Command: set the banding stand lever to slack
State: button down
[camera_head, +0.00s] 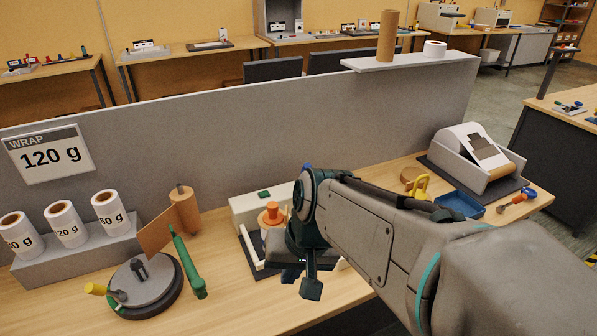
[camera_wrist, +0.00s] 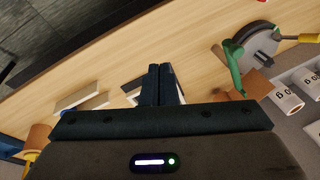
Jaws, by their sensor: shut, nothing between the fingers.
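A round grey turntable stand (camera_head: 142,281) on a black base sits at the left front of the bench. A short lever with a yellow end (camera_head: 96,289) sticks out to its left. A green handle (camera_head: 188,262) leans beside its right edge. I cannot tell for sure which is the banding stand lever. The wrist view shows the stand (camera_wrist: 262,42), yellow end (camera_wrist: 308,38) and green handle (camera_wrist: 234,70) at upper right. My gripper (camera_head: 311,288) is over the bench to the right of the stand, apart from it. Its fingers (camera_wrist: 160,70) are shut together and empty.
A brown roll with a hanging sheet (camera_head: 184,209) stands behind the green handle. White labelled rolls (camera_head: 66,223) sit on a grey block at left. A white device with an orange knob (camera_head: 271,214) is partly behind my arm. A grey partition (camera_head: 230,150) runs along the back.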

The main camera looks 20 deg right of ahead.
jog(key=w+d+f+m+t+y+b, duration=0.2)
jog(key=w+m+y, duration=0.1)
jog(key=w+m, duration=0.35)
jog(key=w+d+f+m+t+y+b, duration=0.2)
jog(key=w+d+m+y+b, duration=0.1)
jog(key=w+m, duration=0.4)
jog(key=w+d+f+m+t+h+b, duration=0.1)
jog(key=w+d+m+t+h, duration=0.1)
jog(key=d+m, duration=0.5)
jog(key=w+d+f+m+t+h+b, duration=0.1)
jog(key=w+d+m+t+h, duration=0.1)
jog(key=d+m+t, duration=0.3)
jog(key=w+d+m, duration=0.1)
jog(key=d+m, duration=0.2)
jog(key=d, duration=0.3)
jog(key=shift+w+d+t+h+b, duration=0.3)
jog(key=shift+w+t+b, duration=0.05)
jog(key=shift+w+t, duration=0.05)
jog(key=p, duration=0.1)
send_near(303, 175)
notch_tip(303, 175, down, 3)
jog(key=w, duration=0.1)
jog(key=shift+w+a+r+p, duration=0.1)
jog(key=shift+w+r+p, duration=0.35)
jog(key=shift+w, duration=0.5)
jog(key=shift+w+a+r+p, duration=0.1)
jog(key=shift+w+r+p, duration=0.15)
jog(key=shift+w+r, duration=0.5)
